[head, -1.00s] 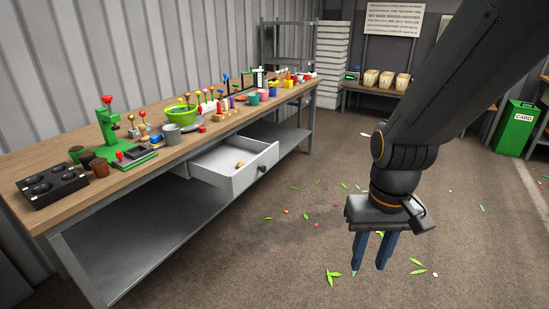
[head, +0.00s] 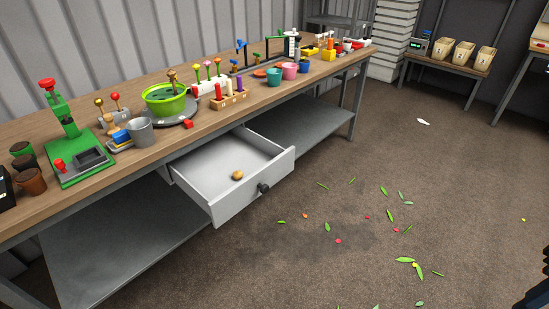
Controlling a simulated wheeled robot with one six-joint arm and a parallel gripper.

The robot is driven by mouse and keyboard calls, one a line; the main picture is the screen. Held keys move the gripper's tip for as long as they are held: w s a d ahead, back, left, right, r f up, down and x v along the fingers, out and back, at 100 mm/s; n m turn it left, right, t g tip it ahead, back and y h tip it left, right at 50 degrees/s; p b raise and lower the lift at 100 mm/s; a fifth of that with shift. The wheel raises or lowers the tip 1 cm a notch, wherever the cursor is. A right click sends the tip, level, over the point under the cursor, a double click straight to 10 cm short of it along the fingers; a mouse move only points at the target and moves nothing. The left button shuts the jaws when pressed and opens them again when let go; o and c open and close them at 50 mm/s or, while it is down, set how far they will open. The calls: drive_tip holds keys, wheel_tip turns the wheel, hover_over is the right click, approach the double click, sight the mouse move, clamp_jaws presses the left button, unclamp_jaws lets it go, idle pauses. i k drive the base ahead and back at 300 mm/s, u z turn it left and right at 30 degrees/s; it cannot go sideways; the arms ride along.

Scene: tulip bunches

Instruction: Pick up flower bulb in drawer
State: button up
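The flower bulb (head: 238,175) is small, rounded and yellow-brown. It lies on the floor of the open drawer, near the drawer's front. The white drawer (head: 226,209) is pulled out from under the wooden workbench (head: 143,157), with a dark round knob on its front. Nothing else shows inside the drawer. My gripper is out of view now; only a dark part of my arm shows at the lower right edge. Nothing touches the bulb.
Pots, a green bowl (head: 165,103), a green press (head: 70,150) and a metal cup (head: 139,131) stand on the bench above the drawer. A lower metal shelf (head: 120,255) runs below. Open floor with scattered leaves lies right of the drawer.

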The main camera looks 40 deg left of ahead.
sight(238, 175)
drive_tip(key=u, duration=0.2)
drive_tip(key=i, duration=0.9)
drive_tip(key=u, duration=1.3)
drive_tip(key=i, duration=0.75)
drive_tip(key=u, duration=0.9)
